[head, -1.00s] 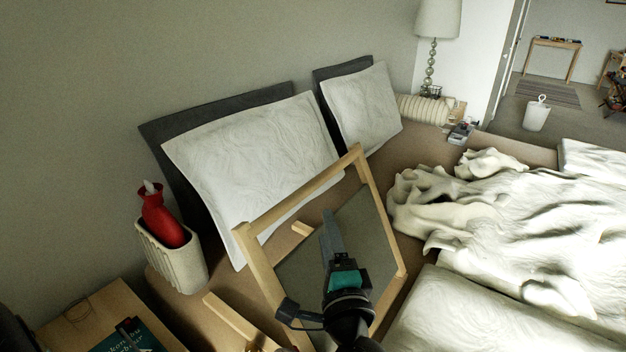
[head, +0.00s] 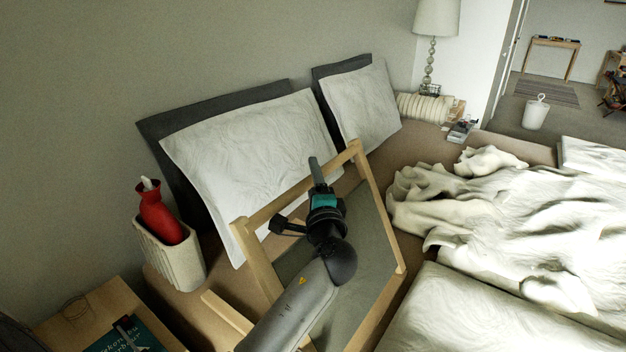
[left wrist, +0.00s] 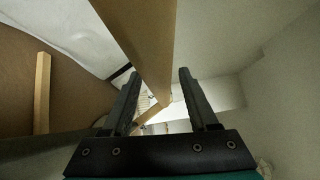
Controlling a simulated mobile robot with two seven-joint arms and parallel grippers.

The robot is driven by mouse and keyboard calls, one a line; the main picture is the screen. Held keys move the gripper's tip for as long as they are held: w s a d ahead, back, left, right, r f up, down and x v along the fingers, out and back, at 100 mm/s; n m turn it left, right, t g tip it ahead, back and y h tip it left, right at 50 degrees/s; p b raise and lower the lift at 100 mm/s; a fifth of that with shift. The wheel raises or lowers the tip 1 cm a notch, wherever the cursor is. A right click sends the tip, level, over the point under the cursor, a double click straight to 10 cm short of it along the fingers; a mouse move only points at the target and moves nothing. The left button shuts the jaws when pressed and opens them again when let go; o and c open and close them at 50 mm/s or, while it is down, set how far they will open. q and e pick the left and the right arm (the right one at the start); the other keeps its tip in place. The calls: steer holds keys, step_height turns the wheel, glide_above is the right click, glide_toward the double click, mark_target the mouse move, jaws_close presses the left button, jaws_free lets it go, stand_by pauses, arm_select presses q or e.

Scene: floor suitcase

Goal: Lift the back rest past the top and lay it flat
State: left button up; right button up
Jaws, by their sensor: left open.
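The back rest is a light wooden frame (head: 377,208) with a grey panel (head: 365,245), standing tilted on the brown bed in the head view. My left gripper (head: 315,166) is at its upper rail, around the middle of that rail. In the left wrist view the open fingers (left wrist: 158,76) stand either side of a wooden rail (left wrist: 150,35), with gaps visible beside it. My left forearm hides part of the panel and the lower frame. My right gripper is not in view.
White pillows (head: 250,150) lean against the wall behind the frame. A cream holder (head: 172,258) with a red bottle (head: 160,212) stands at left. A crumpled white blanket (head: 510,215) lies right of the frame. A wooden bar (head: 228,312) sticks out at lower left.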

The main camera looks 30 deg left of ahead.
arm_select(q)
steer(key=shift+c, duration=0.2)
jaws_close()
stand_by(0.3)
stand_by(0.9)
